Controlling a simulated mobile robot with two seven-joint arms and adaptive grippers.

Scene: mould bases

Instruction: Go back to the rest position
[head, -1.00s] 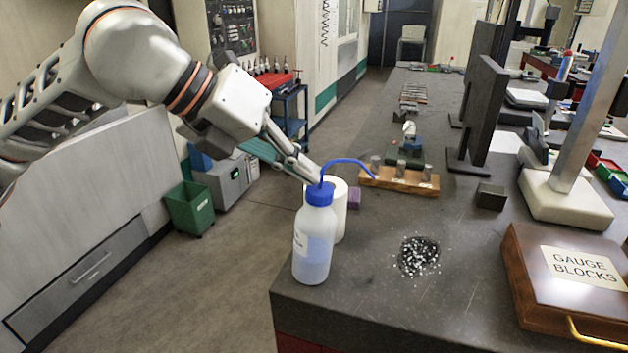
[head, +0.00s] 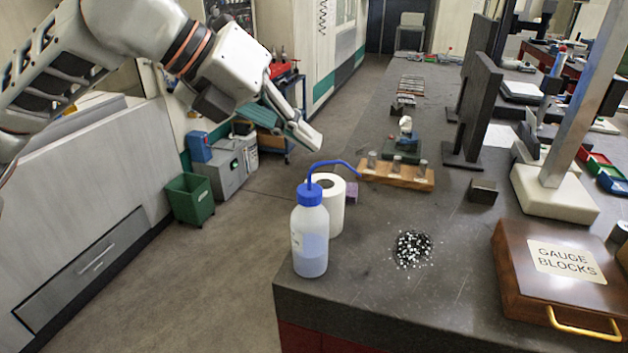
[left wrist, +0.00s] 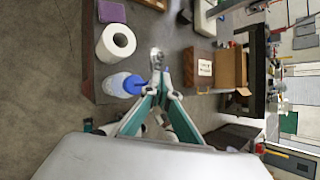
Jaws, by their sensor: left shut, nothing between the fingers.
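My left gripper (head: 306,138) is shut and empty. In the head view it hangs in the air above and behind the wash bottle (head: 310,240), clear of its bent blue spout. In the left wrist view its closed fingertips (left wrist: 157,58) point over the dark bench. My right gripper is not in the head view.
A white paper roll (head: 336,205) stands behind the bottle. The dark bench top (head: 365,295) holds a scatter of small bright pieces (head: 412,249), a wooden block with pins (head: 398,175) and a gauge block box (head: 565,275). Open floor (head: 240,270) lies left of the bench.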

